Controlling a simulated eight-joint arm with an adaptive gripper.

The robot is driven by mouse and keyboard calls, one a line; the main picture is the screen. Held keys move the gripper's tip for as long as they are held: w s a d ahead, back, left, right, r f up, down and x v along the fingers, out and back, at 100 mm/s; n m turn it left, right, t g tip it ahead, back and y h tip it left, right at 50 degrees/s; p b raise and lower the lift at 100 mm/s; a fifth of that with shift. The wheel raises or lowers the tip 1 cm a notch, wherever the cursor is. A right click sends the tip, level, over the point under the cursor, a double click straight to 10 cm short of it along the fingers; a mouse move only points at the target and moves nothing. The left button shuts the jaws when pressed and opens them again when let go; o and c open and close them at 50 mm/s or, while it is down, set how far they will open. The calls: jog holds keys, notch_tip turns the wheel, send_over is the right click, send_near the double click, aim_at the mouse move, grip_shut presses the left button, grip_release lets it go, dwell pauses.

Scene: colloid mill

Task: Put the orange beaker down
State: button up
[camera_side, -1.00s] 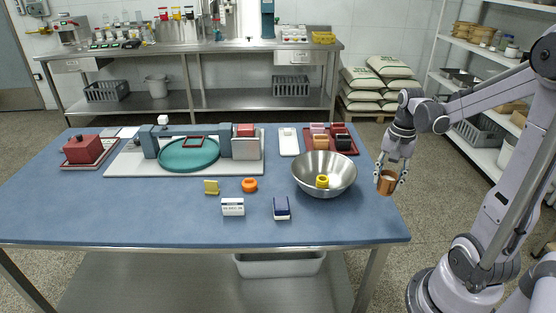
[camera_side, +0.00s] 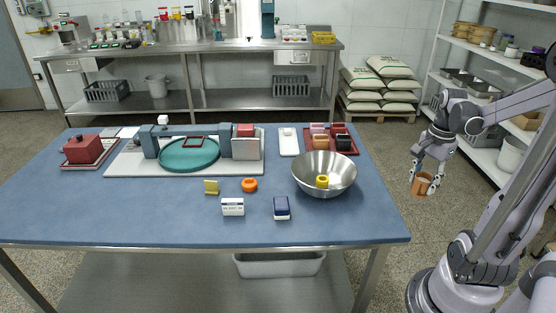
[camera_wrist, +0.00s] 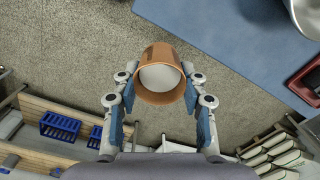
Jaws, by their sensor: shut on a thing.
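The orange beaker (camera_side: 422,184) is a brown-orange cup held by my gripper (camera_side: 428,177), to the right of the blue table and clear of its edge. In the wrist view the beaker (camera_wrist: 160,72) sits between the two fingers of my gripper (camera_wrist: 160,85), its round mouth showing pale contents. The fingers are shut on its sides. Grey floor shows behind it. In the side view the beaker looks slightly tilted.
The blue table (camera_side: 120,215) has a steel bowl (camera_side: 312,182) with a yellow piece near its right edge. A red tray (camera_side: 352,150) with several small containers stands behind the bowl. The table's front right corner is clear. Shelves (camera_side: 488,110) stand behind my arm.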

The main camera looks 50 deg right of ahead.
jog(key=w+a+f, duration=0.1)
jog(key=w+f, duration=0.1)
jog(key=w, duration=0.1)
jog(key=w+a+f, duration=0.1)
jog(key=w+f, duration=0.1)
jog(key=w, duration=0.1)
jog(key=w+a+f, duration=0.1)
jog(key=w+f, duration=0.1)
jog(key=w, duration=0.2)
jog(key=shift+a+f, duration=0.15)
jog(key=shift+f, duration=1.85)
jog(key=shift+f, duration=0.15)
jog(key=o, duration=1.2)
jog(key=shift+c, duration=0.2)
